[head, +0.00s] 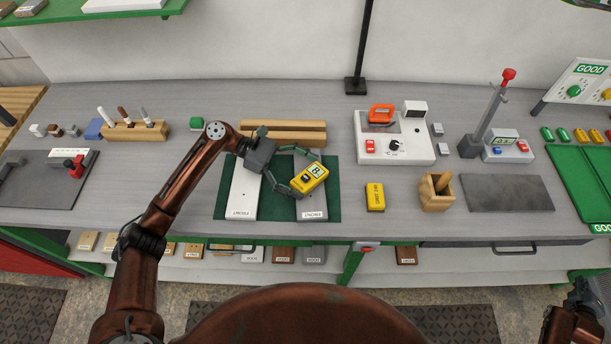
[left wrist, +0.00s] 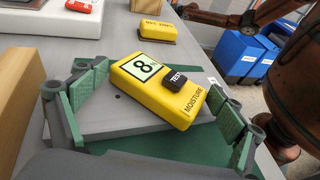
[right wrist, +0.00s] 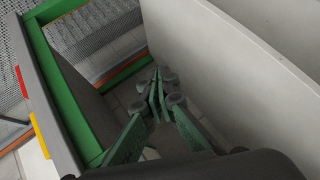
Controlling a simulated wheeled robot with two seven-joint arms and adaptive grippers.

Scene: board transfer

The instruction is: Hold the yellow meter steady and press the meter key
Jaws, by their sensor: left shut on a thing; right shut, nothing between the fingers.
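The yellow meter (head: 311,178) lies on the right-hand board (head: 311,208), its display showing an 8. It also shows in the left wrist view (left wrist: 150,100), with a dark TEST key (left wrist: 174,78) and the word MOISTURE. In the left wrist view the green finger pads stand either side of the meter. My right gripper (head: 582,292) is shut and empty at the lower right, away from the meter; its closed fingertips fill the right wrist view's middle (right wrist: 158,95).
A left board (head: 243,193) lies on the same green mat (head: 275,206). A yellow block (head: 375,197) and a wooden holder (head: 436,190) stand right of the mat. A white device (head: 420,150) and a lever stand (head: 480,135) are behind. A green tray (head: 585,185) is far right.

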